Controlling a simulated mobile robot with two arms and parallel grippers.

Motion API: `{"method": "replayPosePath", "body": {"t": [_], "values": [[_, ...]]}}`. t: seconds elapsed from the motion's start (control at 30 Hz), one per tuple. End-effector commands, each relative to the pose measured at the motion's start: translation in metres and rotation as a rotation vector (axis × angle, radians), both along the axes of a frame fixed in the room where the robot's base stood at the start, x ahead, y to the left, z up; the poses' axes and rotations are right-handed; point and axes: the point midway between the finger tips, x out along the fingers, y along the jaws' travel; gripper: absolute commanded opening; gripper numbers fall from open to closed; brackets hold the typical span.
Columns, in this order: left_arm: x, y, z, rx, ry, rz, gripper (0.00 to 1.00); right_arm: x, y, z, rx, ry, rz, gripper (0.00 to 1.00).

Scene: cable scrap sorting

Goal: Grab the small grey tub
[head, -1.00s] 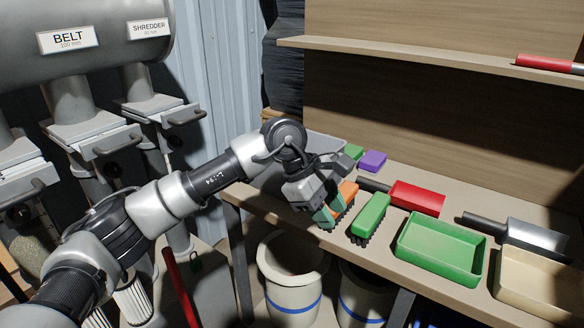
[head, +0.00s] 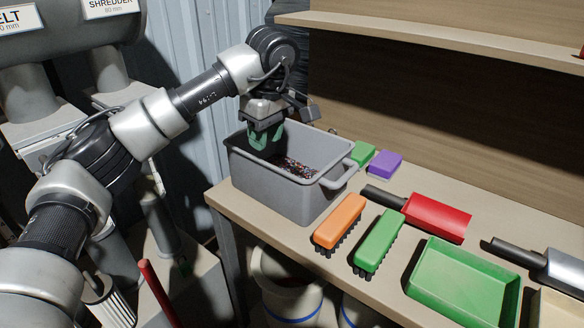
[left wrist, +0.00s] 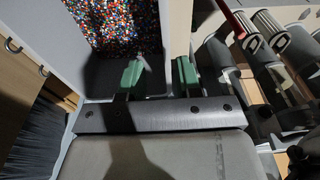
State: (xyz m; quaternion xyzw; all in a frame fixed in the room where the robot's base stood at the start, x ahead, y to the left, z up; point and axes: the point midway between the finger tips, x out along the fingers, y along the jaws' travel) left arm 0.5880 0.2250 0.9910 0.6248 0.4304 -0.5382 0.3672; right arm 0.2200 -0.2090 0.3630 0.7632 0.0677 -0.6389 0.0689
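The grey tub (head: 275,190) stands on the bench's left end, with a handle on its right side and multicoloured scrap granules inside. The left wrist view shows its granules and a pale wall strip (left wrist: 178,25). My left gripper (head: 265,137) is pointed down at the tub's far-left rim, its green fingertips low at the opening. In the left wrist view the fingers (left wrist: 158,76) are spread apart, one on the granule side and one near the wall strip's outer edge. I cannot tell whether they touch the wall. My right gripper is not in view.
An orange brush (head: 340,222) and a green brush (head: 379,240) lie just right of the tub. A back panel (head: 430,110) rises behind the bench.

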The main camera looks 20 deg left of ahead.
Motion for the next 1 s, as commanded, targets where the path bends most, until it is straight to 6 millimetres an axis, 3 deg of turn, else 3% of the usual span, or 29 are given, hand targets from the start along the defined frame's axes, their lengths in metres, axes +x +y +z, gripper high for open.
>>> {"method": "replayPosePath", "body": {"t": [0.1,0.37,0.7,0.93,1.0], "values": [[0.001,0.003,-0.021,-0.001,0.0,0.0,0.34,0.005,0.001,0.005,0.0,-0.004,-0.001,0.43],[0.002,0.006,-0.039,-0.002,0.0,0.0,0.34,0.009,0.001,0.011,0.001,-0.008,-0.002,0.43],[0.003,0.014,-0.083,-0.002,0.001,0.0,0.34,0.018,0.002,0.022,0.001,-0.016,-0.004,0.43],[0.003,0.014,-0.085,-0.003,-0.002,0.0,0.34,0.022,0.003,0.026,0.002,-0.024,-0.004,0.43],[0.003,0.014,-0.085,-0.003,-0.002,0.0,0.25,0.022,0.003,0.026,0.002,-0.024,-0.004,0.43]]}}
